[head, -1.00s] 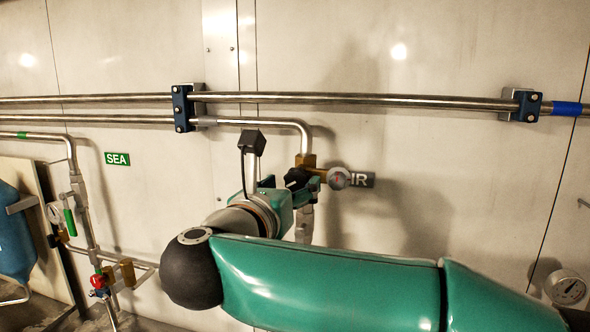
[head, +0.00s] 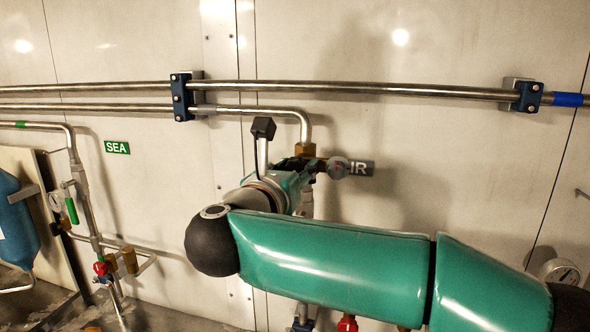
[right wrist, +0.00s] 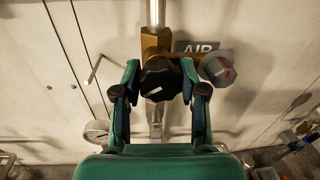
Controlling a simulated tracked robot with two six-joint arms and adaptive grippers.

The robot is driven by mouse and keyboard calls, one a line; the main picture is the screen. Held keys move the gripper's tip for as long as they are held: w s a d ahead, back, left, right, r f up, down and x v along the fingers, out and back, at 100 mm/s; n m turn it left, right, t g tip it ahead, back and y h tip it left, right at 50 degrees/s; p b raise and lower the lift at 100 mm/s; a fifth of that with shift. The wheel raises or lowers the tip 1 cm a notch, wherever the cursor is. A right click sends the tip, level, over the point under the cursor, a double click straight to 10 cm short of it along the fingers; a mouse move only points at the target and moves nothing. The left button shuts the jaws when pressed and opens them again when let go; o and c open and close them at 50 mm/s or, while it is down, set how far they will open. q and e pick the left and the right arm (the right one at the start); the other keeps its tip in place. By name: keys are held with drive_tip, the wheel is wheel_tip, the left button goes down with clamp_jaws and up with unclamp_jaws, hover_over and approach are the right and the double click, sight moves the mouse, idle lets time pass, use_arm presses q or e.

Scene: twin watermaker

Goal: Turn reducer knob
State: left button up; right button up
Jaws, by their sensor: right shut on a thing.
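The reducer knob (right wrist: 162,80) is a black round knob with a white mark, on a brass body (right wrist: 156,44) under a vertical steel pipe in the right wrist view. My right gripper (right wrist: 160,84) has its two green-and-blue fingers on either side of the knob, shut on it. In the head view the right gripper (head: 300,170) covers most of the knob, and the brass body (head: 305,150) shows just above. My left gripper is not in view.
A grey dial with a red mark (right wrist: 217,67) sits close right of the knob, by the AIR label (head: 360,168). Steel pipes (head: 350,89) cross the wall above. Valves by the SEA label (head: 117,147) stand at left.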

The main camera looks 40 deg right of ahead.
drive_tip(key=shift+n, duration=0.3)
drive_tip(key=shift+f+n+b, duration=0.15)
drive_tip(key=shift+n+b, duration=0.65)
drive_tip(key=shift+b, duration=0.05)
drive_tip(key=n+b, duration=0.1)
drive_tip(key=n, duration=0.2)
drive_tip(key=n+b, duration=0.1)
drive_tip(key=n, duration=0.2)
drive_tip(key=shift+t, duration=0.4)
drive_tip(key=shift+n, duration=2)
drive_tip(key=o, duration=1.1)
